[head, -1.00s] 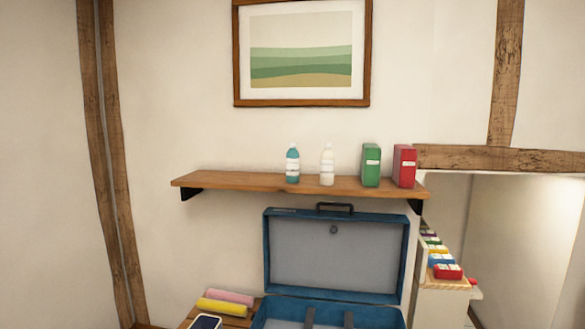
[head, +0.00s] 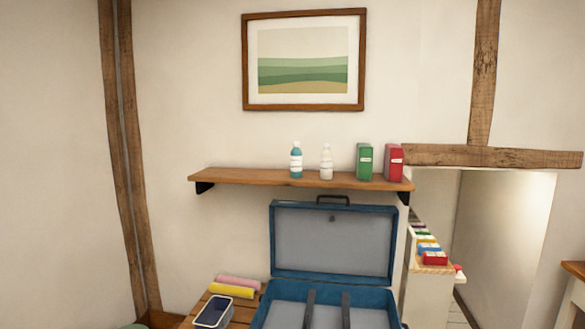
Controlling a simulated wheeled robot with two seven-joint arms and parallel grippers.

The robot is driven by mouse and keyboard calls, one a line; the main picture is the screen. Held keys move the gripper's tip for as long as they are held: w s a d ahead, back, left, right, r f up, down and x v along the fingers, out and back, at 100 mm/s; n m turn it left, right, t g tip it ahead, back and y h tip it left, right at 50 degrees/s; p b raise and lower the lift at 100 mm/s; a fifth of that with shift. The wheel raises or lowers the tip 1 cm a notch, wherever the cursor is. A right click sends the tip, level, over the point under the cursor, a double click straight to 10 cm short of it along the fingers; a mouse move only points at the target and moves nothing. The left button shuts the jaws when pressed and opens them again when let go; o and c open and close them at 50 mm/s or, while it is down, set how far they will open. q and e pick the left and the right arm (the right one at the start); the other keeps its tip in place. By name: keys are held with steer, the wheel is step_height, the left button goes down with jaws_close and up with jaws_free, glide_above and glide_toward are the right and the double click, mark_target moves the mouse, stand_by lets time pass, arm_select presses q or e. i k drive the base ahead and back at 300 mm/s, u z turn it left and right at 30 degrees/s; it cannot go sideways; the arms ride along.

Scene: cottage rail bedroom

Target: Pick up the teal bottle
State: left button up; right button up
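The teal bottle (head: 296,161) stands upright on a wooden wall shelf (head: 235,177), with a white cap and a pale label. A white bottle (head: 326,163) stands just to its right, with a small gap between them. Neither of my grippers shows in the head view.
A green box (head: 364,162) and a red box (head: 395,162) stand at the shelf's right end. Below is an open blue suitcase (head: 334,242). The shelf's left part is bare.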

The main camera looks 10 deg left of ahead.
mark_target(296, 157)
steer(key=u, duration=0.75)
steer(key=i, duration=0.5)
steer(key=u, duration=0.55)
steer(key=i, duration=1.2)
steer(key=z, duration=0.3)
